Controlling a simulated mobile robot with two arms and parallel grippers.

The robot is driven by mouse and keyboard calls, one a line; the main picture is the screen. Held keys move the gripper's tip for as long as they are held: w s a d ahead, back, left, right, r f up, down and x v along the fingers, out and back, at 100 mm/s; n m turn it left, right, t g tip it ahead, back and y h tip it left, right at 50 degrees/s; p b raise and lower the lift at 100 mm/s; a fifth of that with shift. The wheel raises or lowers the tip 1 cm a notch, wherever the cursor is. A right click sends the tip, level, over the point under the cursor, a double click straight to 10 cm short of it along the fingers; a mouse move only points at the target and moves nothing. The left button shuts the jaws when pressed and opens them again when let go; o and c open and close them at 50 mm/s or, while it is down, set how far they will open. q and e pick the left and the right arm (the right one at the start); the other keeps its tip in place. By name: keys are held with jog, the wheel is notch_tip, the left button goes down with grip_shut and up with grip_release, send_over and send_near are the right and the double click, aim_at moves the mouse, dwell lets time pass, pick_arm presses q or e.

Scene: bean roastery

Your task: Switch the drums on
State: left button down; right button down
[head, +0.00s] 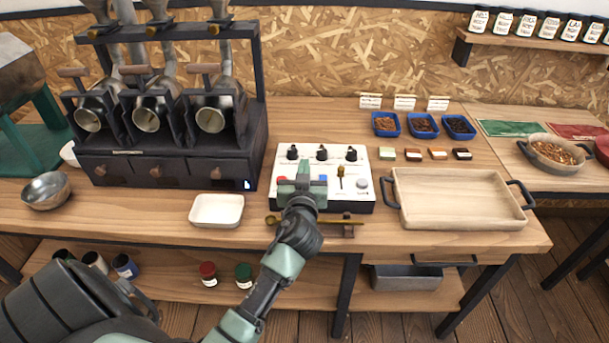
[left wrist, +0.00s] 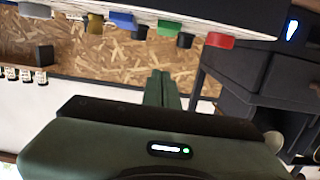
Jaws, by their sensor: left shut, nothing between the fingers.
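The three roaster drums (head: 150,112) sit in a dark frame at the left, mouths facing me. To their right is a white control box (head: 361,200) with three black knobs (head: 322,153), a red button (head: 282,180), a blue button (head: 323,179), a brass lever (head: 341,177) and a grey button (head: 361,183). My left gripper (head: 303,172) is shut and empty over the box, between red and blue, hiding part of the panel. The left wrist view shows its fingers (left wrist: 162,90) close to the red button (left wrist: 220,40) and a green button (left wrist: 141,32); contact cannot be told.
A white tray (head: 216,223) and a metal bowl (head: 46,203) stand left of the box. A wooden tray (head: 460,223) is at its right. A brass scoop (head: 340,221) lies in front, near my wrist. Blue bean trays (head: 421,136) stand behind.

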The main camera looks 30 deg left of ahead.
pick_arm(q)
jog(key=shift+w+a+f, duration=0.1)
jog(key=shift+w+f, duration=0.05)
jog(key=shift+f, duration=1.9)
